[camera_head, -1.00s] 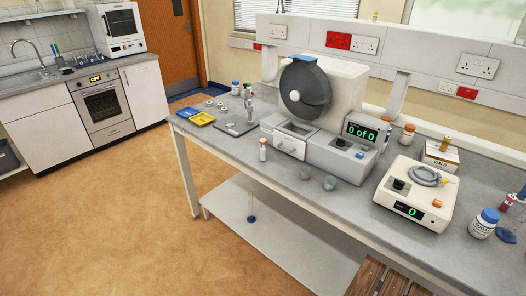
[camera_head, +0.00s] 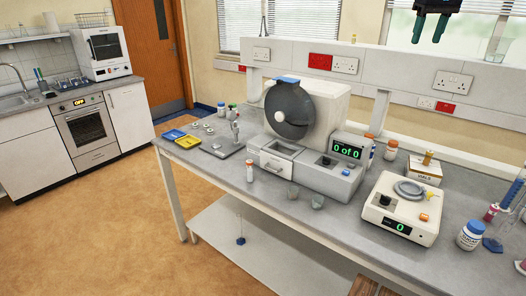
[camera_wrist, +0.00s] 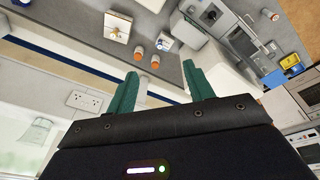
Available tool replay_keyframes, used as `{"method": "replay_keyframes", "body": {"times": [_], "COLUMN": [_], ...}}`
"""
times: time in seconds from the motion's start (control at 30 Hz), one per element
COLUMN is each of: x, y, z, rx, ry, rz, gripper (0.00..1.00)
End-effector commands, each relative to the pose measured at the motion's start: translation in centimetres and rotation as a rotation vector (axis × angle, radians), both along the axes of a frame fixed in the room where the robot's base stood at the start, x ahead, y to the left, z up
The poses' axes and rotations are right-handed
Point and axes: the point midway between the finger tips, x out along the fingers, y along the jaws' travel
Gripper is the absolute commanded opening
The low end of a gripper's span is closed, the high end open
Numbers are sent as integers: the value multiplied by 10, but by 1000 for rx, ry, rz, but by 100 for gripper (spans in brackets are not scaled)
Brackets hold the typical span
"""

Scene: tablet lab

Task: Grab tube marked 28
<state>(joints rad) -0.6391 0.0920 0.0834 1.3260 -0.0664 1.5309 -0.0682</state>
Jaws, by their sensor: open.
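I cannot make out a tube marked 28; no number is readable on any tube. At the far right, a red tube-like item (camera_head: 491,212) and a blue one (camera_head: 514,192) show partly, near the picture edge. My gripper (camera_head: 427,38) is high at the top right, pointing down, well above the bench. In the wrist view its two green fingers (camera_wrist: 160,75) are spread with nothing between them.
The grey bench (camera_head: 300,222) carries a machine with a dark round drum (camera_head: 290,110), a white device reading 0 (camera_head: 402,207), a small box (camera_head: 424,172) and a white jar with a blue cap (camera_head: 471,235). A brown wooden item (camera_head: 364,287) shows at the bottom edge.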

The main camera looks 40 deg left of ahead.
Motion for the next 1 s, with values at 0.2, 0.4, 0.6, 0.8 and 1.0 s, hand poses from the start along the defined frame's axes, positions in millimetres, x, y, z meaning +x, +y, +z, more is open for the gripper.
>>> {"method": "replay_keyframes", "body": {"times": [0.2,0.4,0.6,0.8,1.0], "x": [-1,-15,-43,-84,-131], "y": [97,182,264,340,404], "z": [-10,-26,-49,-79,-112], "rx": [-23,-43,-63,-85,-105], "ry": [28,50,74,99,119], "rz": [125,231,336,437,526], "gripper": [52,52,52,52,52]}}
